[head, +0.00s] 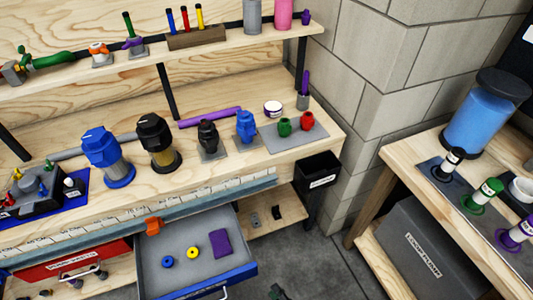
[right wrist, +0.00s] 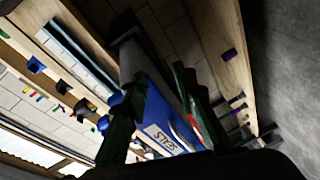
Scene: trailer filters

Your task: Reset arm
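My right gripper (right wrist: 157,80) shows in the right wrist view as two dark green fingers standing apart with nothing between them. Beyond them is the blue front of a drawer (right wrist: 165,125) with a white label that seems to read SEALS. In the head view only a small dark tip of the right gripper (head: 279,292) shows at the bottom edge, apart from the open drawer (head: 180,280) and to the right of it. The drawer holds a blue ring (head: 168,262), a yellow ring (head: 193,253) and a purple block (head: 221,243). My left gripper is not in view.
The workbench (head: 215,180) carries blue and black filter housings and a grey plate (head: 290,135) with green and red parts. A black bin (head: 317,175) hangs at its right end. A second table (head: 400,155) stands at the right. Grey floor (head: 310,265) is open between them.

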